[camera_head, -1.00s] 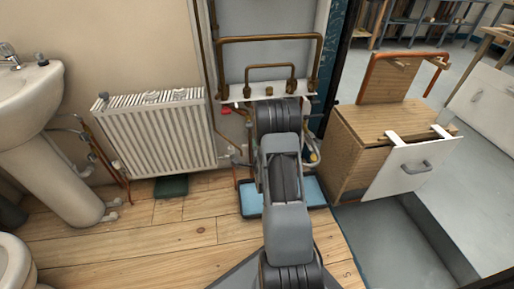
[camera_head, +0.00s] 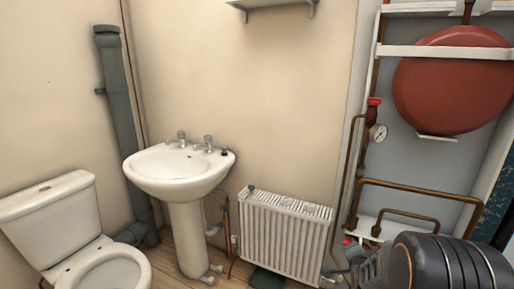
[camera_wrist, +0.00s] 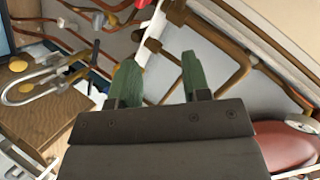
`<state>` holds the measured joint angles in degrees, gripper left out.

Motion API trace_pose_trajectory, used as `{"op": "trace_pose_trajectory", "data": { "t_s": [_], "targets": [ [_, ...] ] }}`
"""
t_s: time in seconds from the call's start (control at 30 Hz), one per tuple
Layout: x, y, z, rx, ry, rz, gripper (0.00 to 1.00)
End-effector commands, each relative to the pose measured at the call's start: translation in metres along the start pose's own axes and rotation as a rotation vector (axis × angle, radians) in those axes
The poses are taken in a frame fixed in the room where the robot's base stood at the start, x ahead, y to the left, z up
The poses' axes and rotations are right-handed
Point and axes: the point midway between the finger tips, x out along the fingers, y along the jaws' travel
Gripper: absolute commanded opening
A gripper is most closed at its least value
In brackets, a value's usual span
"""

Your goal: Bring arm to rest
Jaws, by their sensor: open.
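My arm shows in the head view as a dark ribbed joint (camera_head: 450,265) in the lower right corner, in front of the pipework. In the wrist view my gripper (camera_wrist: 158,66) has its two green-padded fingers apart, with nothing between them. Brown copper pipes (camera_wrist: 225,80) and a pale panel lie beyond the fingers. I cannot tell how far the fingertips are from the pipes. Most of the arm is outside the head view.
A red expansion vessel (camera_head: 450,80) and a pressure gauge (camera_head: 378,132) sit above a copper pipe loop (camera_head: 420,190). A white radiator (camera_head: 285,238), a pedestal basin (camera_head: 178,170) and a toilet (camera_head: 75,235) stand leftward. The wrist view shows a wooden cabinet (camera_wrist: 50,115).

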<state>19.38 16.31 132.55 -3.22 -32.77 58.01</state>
Motion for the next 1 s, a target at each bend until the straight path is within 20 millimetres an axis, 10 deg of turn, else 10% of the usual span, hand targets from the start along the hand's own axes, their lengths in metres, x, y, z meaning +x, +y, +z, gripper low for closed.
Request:
{"op": "trace_pose_trajectory", "data": {
  "t_s": [0.03,0.2,0.5,0.7,1.0],
  "targets": [
    [-0.035,-0.047,-0.013,-0.089,-0.047,0.027,0.44],
    [-0.129,-0.118,-0.015,-0.424,-0.258,0.142,0.44],
    [-0.289,-0.182,-0.02,-0.919,-0.632,0.206,0.44],
    [-0.349,-0.191,-0.023,-1.1,-0.789,0.199,0.44],
    [-0.369,-0.19,-0.023,-1.166,-0.852,0.193,0.44]
  ]
}}
